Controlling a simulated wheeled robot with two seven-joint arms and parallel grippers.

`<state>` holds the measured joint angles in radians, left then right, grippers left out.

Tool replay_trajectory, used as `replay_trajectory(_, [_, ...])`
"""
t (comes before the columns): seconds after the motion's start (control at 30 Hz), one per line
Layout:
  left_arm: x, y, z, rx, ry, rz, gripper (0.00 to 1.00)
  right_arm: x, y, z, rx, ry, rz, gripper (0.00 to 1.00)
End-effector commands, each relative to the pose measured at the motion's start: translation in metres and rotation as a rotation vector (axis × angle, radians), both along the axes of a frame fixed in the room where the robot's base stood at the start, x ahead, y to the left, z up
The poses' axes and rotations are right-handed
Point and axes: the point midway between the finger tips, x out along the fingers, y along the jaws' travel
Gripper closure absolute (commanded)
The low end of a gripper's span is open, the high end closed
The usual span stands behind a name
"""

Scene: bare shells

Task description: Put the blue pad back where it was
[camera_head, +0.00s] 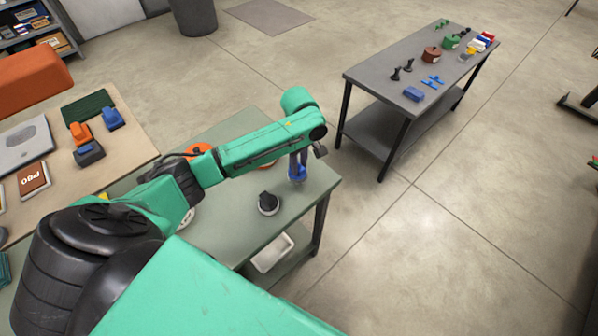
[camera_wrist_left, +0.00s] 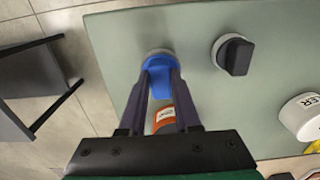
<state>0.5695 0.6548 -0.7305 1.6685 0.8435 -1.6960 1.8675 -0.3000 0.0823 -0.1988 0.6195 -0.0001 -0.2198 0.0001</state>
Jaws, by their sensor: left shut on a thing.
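The blue pad (camera_head: 297,174) is at my left gripper (camera_head: 299,166), over the right end of the green-grey table (camera_head: 325,178). In the left wrist view the blue pad (camera_wrist_left: 158,77) is between the two fingers of my left gripper (camera_wrist_left: 161,78), which is shut on it. A pale round edge shows just beyond the blue part. I cannot tell whether the pad touches the table or hangs just above it. A similar pad with a black grip (camera_head: 268,203) stands apart, nearer to me; it also shows in the left wrist view (camera_wrist_left: 235,57). My right gripper is not in view.
An orange labelled thing (camera_wrist_left: 164,117) and a white roll (camera_wrist_left: 303,117) are on the same table. A white tray (camera_head: 271,253) is on its lower shelf. A grey table (camera_head: 385,75) with several small things stands at the back right. Bare floor lies between the tables.

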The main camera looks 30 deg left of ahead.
Motion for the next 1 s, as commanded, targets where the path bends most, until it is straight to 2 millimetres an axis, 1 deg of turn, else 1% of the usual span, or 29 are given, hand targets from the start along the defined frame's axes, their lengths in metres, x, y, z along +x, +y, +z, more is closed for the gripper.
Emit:
replay_trajectory(0.17, [-0.001, 0.0, -0.031, 0.0, 0.003, 0.0, 1.0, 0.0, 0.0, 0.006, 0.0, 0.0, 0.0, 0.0])
replay_trajectory(0.2, [-0.001, -0.001, -0.031, -0.001, 0.004, 0.001, 1.0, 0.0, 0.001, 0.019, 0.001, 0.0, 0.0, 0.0])
replay_trajectory(0.23, [-0.001, -0.001, -0.035, -0.001, 0.003, 0.0, 1.0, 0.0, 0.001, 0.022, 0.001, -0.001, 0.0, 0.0])
replay_trajectory(0.3, [-0.002, -0.001, -0.043, 0.0, 0.003, -0.002, 1.0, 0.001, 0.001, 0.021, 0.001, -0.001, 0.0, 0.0])
replay_trajectory(0.43, [-0.003, -0.001, -0.047, 0.0, 0.007, -0.003, 1.0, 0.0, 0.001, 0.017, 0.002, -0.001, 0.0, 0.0])
replay_trajectory(0.47, [-0.003, -0.001, -0.048, 0.0, 0.009, -0.003, 0.61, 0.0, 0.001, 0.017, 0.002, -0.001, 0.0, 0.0])
replay_trajectory(0.5, [-0.003, -0.001, -0.048, 0.0, 0.009, -0.003, 0.45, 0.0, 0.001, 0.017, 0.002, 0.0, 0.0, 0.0])
replay_trajectory(0.53, [-0.003, -0.001, -0.048, -0.001, 0.008, -0.002, 0.39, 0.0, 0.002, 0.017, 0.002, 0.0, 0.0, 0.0])
replay_trajectory(1.0, [-0.002, 0.0, -0.047, 0.002, 0.006, -0.001, 0.39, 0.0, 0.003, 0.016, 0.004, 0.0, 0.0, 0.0])
